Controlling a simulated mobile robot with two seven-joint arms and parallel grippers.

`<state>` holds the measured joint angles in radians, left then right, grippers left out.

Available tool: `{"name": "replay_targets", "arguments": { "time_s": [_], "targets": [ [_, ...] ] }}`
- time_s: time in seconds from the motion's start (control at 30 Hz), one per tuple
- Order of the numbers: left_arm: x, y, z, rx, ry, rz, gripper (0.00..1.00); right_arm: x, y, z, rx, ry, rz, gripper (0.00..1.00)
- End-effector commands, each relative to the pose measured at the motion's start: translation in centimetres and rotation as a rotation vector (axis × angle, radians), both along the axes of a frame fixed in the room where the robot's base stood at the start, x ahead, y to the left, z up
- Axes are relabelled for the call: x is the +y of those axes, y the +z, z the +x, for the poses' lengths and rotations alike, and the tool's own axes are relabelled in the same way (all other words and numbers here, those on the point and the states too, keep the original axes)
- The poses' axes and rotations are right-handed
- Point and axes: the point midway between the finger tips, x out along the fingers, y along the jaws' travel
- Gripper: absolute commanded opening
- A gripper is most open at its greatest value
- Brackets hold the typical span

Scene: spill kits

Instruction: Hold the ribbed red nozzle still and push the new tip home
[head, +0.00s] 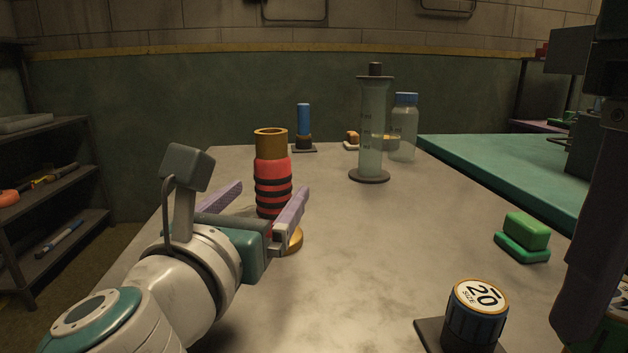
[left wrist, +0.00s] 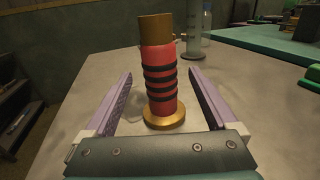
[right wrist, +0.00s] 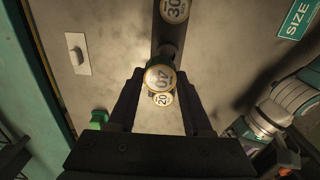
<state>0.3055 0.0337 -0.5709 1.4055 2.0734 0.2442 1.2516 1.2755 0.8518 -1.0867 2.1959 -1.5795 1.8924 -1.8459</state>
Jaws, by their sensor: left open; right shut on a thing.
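The ribbed red nozzle (head: 272,173) stands upright on a round brass foot, with black rings and a brass top. My left gripper (head: 272,187) is open, with one lilac finger on each side of it. In the left wrist view the nozzle (left wrist: 160,88) stands between the fingers (left wrist: 160,74), with a gap on both sides. In the right wrist view my right gripper (right wrist: 160,76) is shut on a round tip marked 40 (right wrist: 160,79), with a green edge. In the head view my right arm is at the right edge, and its hold is mostly out of frame.
A tip marked 20 (head: 477,310) stands on a dark plate at the front right. A tip marked 30 (right wrist: 175,10) shows in the right wrist view. A green block (head: 526,231), a tall clear cylinder (head: 371,135) and a blue-capped bottle (head: 404,135) stand beyond. The middle tabletop is clear.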

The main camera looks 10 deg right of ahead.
Motion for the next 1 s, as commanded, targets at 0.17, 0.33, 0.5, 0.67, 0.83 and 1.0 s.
{"name": "replay_targets", "arguments": {
  "time_s": [0.17, 0.33, 0.5, 0.67, 0.83, 1.0],
  "targets": [
    [-0.9, -0.3, 2.4, -0.003, -0.001, 0.001, 0.91, 0.0, -1.8, 0.0, 0.0, 0.0, 0.0, 0.0],
    [-1.3, -0.1, 3.7, -0.002, 0.0, 0.0, 0.91, 0.0, -2.5, 0.0, 0.0, 0.0, 0.0, 0.0],
    [-1.4, 0.0, 4.1, -0.001, 0.0, 0.001, 0.91, 0.0, -2.6, 0.0, 0.0, 0.0, 0.0, 0.0],
    [-1.4, 0.1, 4.1, 0.0, -0.001, 0.001, 0.91, 0.0, -2.5, 0.0, 0.0, 0.0, 0.0, 0.0],
    [-1.4, 0.0, 4.1, 0.0, 0.0, 0.001, 0.79, 0.0, -2.5, 0.0, 0.0, 0.0, 0.0, 0.0],
    [-1.4, 0.0, 4.1, 0.0, 0.0, 0.001, 0.6, 0.0, -2.5, 0.0, 0.0, 0.0, 0.0, 0.0]
  ]
}}
